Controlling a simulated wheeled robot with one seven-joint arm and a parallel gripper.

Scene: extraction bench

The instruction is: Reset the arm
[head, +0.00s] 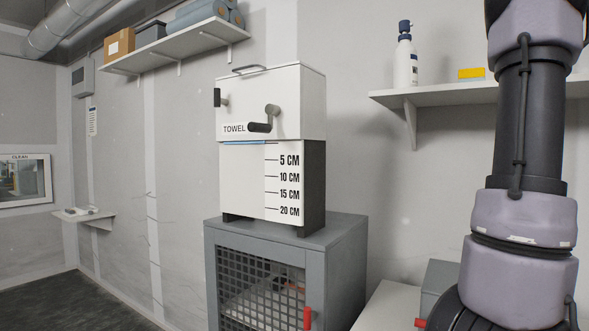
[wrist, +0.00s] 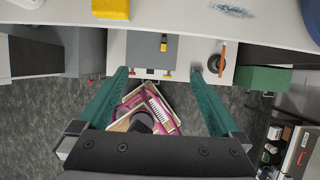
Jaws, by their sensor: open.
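My gripper (wrist: 166,78) shows in the wrist view, with its two green fingers spread wide apart and nothing between their tips. It is open and hangs above the floor and the front edge of a counter. My arm (head: 530,130) stands upright on the right side of the head view. The gripper itself is out of the head view.
A white towel dispenser (head: 300,98) stands on a grey cabinet (head: 345,255) with a mesh door. Wall shelves (head: 440,97) hold a bottle (head: 405,62) and a yellow box (head: 471,73). A tray (wrist: 168,124) with pink items lies below my gripper.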

